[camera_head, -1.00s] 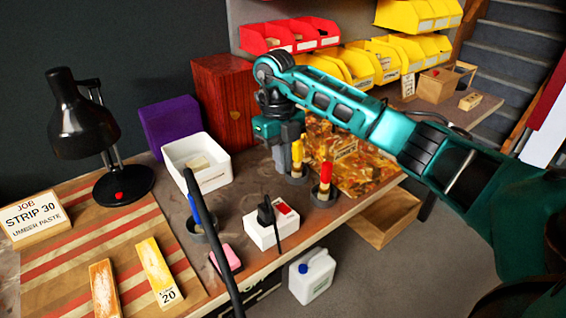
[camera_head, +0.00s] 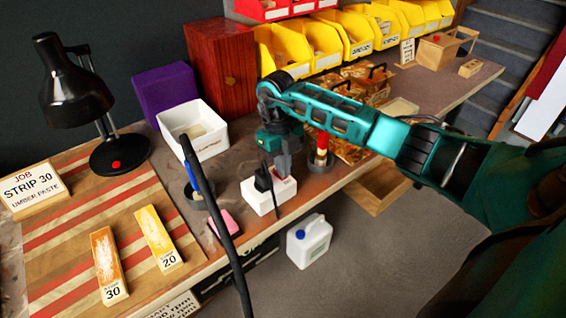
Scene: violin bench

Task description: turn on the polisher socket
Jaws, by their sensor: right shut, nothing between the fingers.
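The polisher socket is a white box (camera_head: 262,205) on the bench near its front edge. A black plug (camera_head: 263,180) stands in its left part, and its cord hangs down over the front. A red switch (camera_head: 288,184) shows at the right part of its top, partly hidden by the fingers. My right gripper (camera_head: 284,176) comes down from above with its fingers shut and empty, right at the switch. I cannot tell whether the fingertips touch it. My left gripper is not in view.
A dark cup with a red-topped tool (camera_head: 321,152) stands close to the right of the gripper. A white bin (camera_head: 208,143) is behind left, and a pink block (camera_head: 226,224) lies left of the socket. A white jug (camera_head: 309,246) stands below the bench.

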